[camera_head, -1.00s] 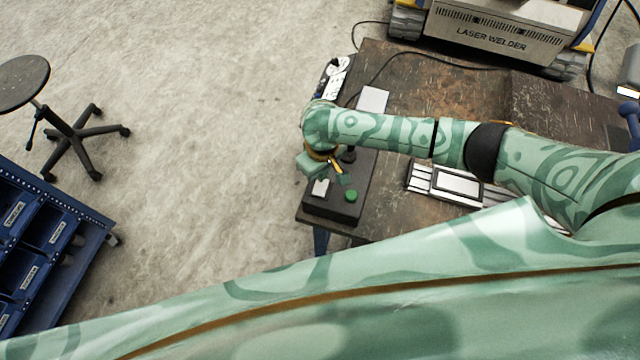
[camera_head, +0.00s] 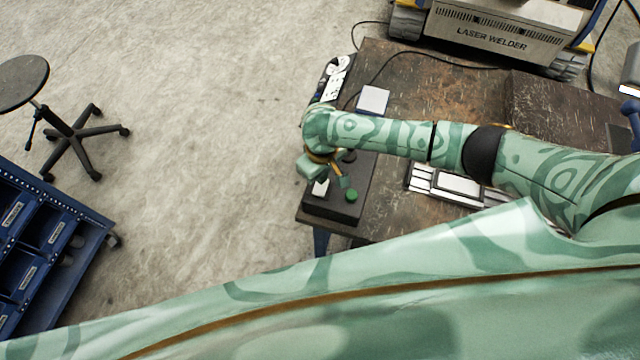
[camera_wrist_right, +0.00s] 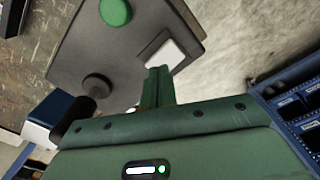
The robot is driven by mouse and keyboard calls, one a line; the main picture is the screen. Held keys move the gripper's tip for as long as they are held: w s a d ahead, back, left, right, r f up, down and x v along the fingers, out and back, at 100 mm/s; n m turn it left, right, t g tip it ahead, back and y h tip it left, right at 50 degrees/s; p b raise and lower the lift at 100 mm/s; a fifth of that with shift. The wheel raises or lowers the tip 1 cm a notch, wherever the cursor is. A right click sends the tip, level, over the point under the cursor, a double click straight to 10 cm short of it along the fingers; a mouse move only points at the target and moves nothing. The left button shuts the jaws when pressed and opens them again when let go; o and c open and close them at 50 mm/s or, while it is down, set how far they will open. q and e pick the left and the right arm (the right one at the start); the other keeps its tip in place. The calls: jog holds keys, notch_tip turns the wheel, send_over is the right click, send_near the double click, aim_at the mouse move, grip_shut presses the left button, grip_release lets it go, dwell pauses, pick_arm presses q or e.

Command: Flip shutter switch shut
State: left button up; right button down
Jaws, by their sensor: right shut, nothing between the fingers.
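A dark control box (camera_head: 330,212) stands on the near left corner of the workbench. It carries a white switch (camera_head: 320,188), which looks like the shutter switch, and a round green button (camera_head: 351,195). My right gripper (camera_head: 344,183) is over the box, its fingers together and empty. In the right wrist view the closed fingertips (camera_wrist_right: 157,72) are right at the near edge of the white switch (camera_wrist_right: 164,54). I cannot tell whether they touch it, or which way the switch is tipped. My left gripper is not in view.
The right wrist view shows a dark round knob (camera_wrist_right: 97,87) and a black stick (camera_wrist_right: 76,117) close beside the gripper. A keyboard-like panel (camera_head: 455,186) lies on the workbench (camera_head: 410,75). A laser welder (camera_head: 500,30) stands behind. The floor left of the box is open.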

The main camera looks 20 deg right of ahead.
jog(key=shift+f, duration=0.6)
jog(key=shift+r, duration=0.1)
notch_tip(320, 180, up, 7)
jog(key=p, duration=0.8)
jog(key=shift+p, duration=0.4)
